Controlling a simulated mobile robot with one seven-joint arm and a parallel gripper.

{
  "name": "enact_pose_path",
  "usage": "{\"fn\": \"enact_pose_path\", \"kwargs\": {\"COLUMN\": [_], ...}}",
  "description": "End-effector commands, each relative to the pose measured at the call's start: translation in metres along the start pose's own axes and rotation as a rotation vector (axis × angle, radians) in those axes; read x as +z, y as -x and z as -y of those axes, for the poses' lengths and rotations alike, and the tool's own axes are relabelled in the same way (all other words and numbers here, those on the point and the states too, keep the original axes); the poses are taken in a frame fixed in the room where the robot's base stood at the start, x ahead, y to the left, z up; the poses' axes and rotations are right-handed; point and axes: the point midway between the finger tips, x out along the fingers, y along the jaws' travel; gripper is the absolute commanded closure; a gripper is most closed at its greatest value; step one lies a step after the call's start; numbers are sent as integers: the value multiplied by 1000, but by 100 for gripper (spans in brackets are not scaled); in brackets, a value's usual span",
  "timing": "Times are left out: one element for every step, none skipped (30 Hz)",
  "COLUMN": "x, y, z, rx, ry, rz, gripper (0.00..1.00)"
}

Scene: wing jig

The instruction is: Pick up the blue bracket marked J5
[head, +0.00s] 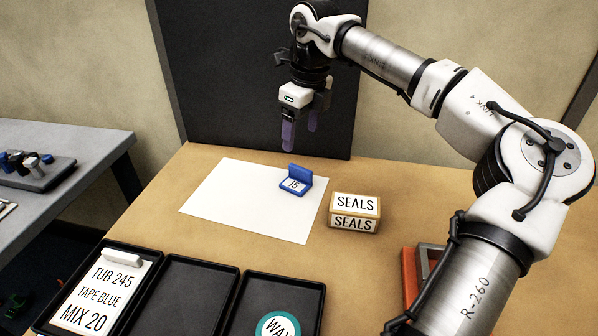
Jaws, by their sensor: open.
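The blue bracket (297,180) stands on a white sheet (235,199) on the wooden table. It has an upright back plate and a flat foot with a white label that reads J5. My gripper (301,140) hangs pointing down above the far edge of the table, a little behind and above the bracket. Its two purple fingers are apart with nothing between them. It does not touch the bracket.
A SEALS box (355,212) stands close to the right of the bracket. Black trays (185,296) line the front of the table, one with a label card and one with a teal-rimmed round item (278,325). An orange-red object (410,275) sits near my arm. A dark panel (255,80) rises behind.

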Motion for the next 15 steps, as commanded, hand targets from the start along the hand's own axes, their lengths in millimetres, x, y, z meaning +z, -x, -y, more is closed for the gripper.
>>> {"fn": "enact_pose_path", "kwargs": {"x": [0, 0, 0, 0, 0, 0, 1, 1, 1, 1, 1, 1, 1, 1, 1], "y": [-8, -13, -21, -27, -34, -42, -47, -53, -59, -64, -67, -71, -74, -76, -78], "z": [0, -1, -1, -1, -1, -1, -1, -2, -1, -1, -1, -1, -1, -1, -1], "rx": [4, 5, 4, 4, 5, 5, 3, 3, 4, 3, 2, 1, 1, 1, 1], "ry": [1, 2, 3, 4, 4, 4, 4, 4, 4, 4, 4, 4, 5, 5, 5], "rz": [-2, -3, -2, -1, -1, -1, 0, 0, 1, 2, 2, 2, 2, 3, 3], "gripper": [27, 27, 27, 27, 27, 27, 27, 27, 27, 27, 27, 27, 27, 27, 27]}}
